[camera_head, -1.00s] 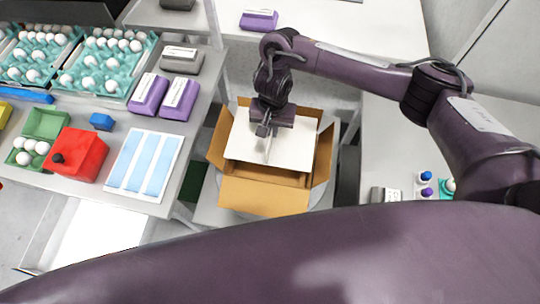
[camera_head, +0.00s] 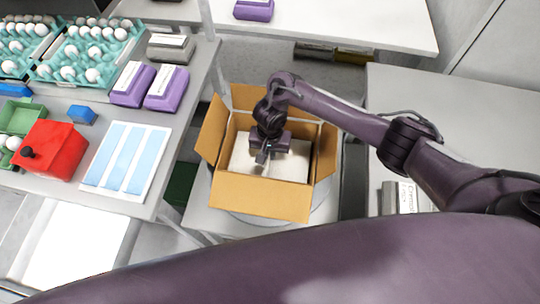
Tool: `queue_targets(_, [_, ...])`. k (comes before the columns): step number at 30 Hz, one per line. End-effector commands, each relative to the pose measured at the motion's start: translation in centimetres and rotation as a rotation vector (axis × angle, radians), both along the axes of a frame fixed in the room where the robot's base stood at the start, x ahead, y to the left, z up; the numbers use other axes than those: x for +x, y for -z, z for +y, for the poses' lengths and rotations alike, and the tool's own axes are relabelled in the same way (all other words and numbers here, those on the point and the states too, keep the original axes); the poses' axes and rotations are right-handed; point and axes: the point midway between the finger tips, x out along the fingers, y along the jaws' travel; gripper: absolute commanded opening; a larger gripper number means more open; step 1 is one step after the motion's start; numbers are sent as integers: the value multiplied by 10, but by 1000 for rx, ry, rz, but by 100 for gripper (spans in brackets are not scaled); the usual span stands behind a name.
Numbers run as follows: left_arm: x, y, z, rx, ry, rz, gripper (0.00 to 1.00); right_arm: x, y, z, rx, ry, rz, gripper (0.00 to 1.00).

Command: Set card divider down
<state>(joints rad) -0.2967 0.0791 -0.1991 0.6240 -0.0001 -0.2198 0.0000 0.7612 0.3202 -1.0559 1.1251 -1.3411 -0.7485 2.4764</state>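The white card divider (camera_head: 290,168) lies inside the open cardboard box (camera_head: 262,197), below the level of its rim. My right gripper (camera_head: 263,158) reaches down into the box over the card's left-middle part. Its fingertips are at the card's surface, and a pale fold or tab shows beside them. The fingers are small and dark here, so I cannot tell whether they grip the card. The box's bottom and anything under the card are hidden. A large purple arm link of mine fills the lower foreground. My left gripper is not in view.
The box stands on a grey stand between two tables, its flaps spread outward. The left table holds egg trays (camera_head: 72,62), purple blocks (camera_head: 167,88), a red box (camera_head: 48,148) and a blue-striped sheet (camera_head: 125,160). The right table (camera_head: 400,90) is mostly clear.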

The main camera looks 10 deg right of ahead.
Motion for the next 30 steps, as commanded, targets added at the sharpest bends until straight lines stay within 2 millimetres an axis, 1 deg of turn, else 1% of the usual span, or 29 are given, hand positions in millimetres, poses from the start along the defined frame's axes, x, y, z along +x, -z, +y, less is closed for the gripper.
queue_targets(1, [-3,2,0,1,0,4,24,0,7,0,0,0,0,0])
queue_targets(3, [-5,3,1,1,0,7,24,1,11,0,1,1,-1,0])
queue_targets(11, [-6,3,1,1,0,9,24,1,12,0,1,0,-3,0])
queue_targets(15, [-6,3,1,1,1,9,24,0,16,0,1,-1,-1,0])
queue_targets(16, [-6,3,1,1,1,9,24,0,15,0,1,-1,-2,7])
queue_targets(20, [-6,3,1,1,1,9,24,0,15,0,1,-1,-1,24])
queue_targets(27, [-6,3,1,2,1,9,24,0,15,0,1,-1,-1,25])
queue_targets(30, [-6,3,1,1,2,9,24,1,12,0,1,-1,-4,25])
